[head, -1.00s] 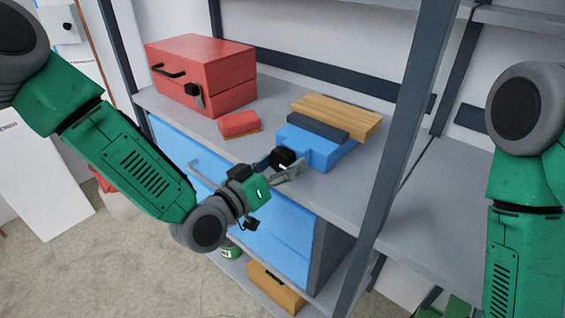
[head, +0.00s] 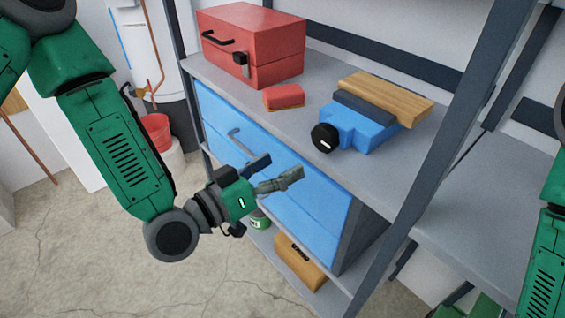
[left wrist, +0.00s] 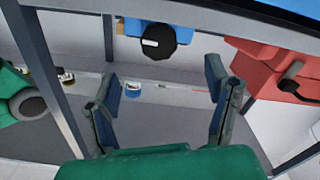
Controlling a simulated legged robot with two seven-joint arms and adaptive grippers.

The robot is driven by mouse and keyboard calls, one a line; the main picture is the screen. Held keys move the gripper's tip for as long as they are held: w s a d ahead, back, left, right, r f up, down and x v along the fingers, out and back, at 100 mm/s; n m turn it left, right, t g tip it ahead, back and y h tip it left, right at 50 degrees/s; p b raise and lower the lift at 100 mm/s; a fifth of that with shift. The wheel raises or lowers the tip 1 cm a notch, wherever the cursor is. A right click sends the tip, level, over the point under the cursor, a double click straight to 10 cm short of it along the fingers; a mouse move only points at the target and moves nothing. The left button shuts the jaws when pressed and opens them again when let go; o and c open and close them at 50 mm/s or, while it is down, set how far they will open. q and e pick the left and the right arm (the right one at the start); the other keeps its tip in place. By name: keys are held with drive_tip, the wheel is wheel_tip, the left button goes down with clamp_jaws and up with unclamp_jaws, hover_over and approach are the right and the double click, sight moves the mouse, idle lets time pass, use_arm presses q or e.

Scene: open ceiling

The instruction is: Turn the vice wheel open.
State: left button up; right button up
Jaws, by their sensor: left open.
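The blue vice (head: 355,128) sits on the grey shelf top, with a wooden board (head: 385,97) in its dark jaw. Its black round wheel (head: 325,138), with a white mark, faces the front edge. My left gripper (head: 279,171) is open and empty, in front of the shelf, below and left of the wheel and apart from it. In the left wrist view the wheel (left wrist: 158,42) shows at the top centre, beyond the open fingers (left wrist: 160,98). My right arm shows at the right edge of the head view; its gripper is out of view.
A red toolbox (head: 255,50) and a red block (head: 284,97) stand left of the vice on the shelf (head: 232,87). A blue drawer (head: 270,150) with a handle lies below. A dark shelf post (head: 440,130) rises to the right of the vice.

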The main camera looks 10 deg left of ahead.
sight(321, 139)
use_arm(q)
drive_tip(key=w+d+m+p, duration=0.1)
drive_tip(key=w+d+p, duration=0.1)
drive_tip(key=w, duration=0.1)
drive_tip(key=w+d+m+p, duration=0.1)
drive_tip(key=w+d+m, duration=0.1)
drive_tip(key=w+d, duration=0.1)
drive_tip(key=w+d+r+m+p, duration=0.1)
drive_tip(key=w+d+p, duration=0.1)
drive_tip(key=w, duration=0.2)
drive_tip(key=shift+d+m+p, duration=0.2)
drive_tip(key=shift+m+p, duration=0.1)
drive_tip(key=shift+m, duration=0.1)
drive_tip(key=c, duration=1.2)
